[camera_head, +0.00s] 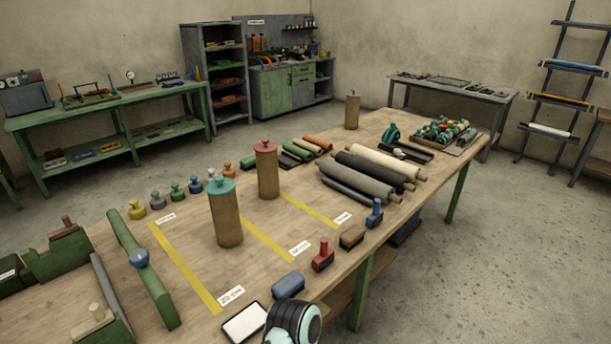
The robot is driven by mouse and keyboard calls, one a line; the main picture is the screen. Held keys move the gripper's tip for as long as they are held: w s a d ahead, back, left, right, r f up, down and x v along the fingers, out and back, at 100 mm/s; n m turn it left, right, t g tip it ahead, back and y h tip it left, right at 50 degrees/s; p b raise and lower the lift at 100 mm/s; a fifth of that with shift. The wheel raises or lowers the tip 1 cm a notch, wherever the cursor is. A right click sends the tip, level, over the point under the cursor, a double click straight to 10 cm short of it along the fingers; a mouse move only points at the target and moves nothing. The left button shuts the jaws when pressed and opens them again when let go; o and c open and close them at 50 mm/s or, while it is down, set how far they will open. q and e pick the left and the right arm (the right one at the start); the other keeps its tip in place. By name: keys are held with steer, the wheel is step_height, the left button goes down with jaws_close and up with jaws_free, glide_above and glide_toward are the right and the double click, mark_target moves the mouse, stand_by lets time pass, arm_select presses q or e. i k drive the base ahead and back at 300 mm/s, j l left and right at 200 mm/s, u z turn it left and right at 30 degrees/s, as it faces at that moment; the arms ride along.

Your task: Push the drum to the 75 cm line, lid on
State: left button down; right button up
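A tan drum with a teal knobbed lid (226,217) stands upright on the wooden table, beside the middle yellow line (268,240) and partly hiding it. A tan drum with a red lid (267,172) stands upright farther back, near the upper end of the far yellow line (310,211). A third drum with a grey lid (352,110) stands at the table's far end. A near yellow line (185,268) lies left of the teal-lidded drum. Each line has a white label; the print is too small to read surely. Neither gripper's fingers are in view.
Small knobbed weights (177,191) line the table's back edge. Dark and cream rolls (360,176) lie to the right. A green bar (143,268) lies at left.

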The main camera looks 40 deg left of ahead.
mark_target(269, 178)
steer(key=i+u, duration=0.25)
steer(key=i, duration=0.25)
steer(key=i+l+u, duration=0.2)
steer(key=i, duration=0.25)
steer(key=i+u, duration=0.25)
steer(key=i, duration=0.25)
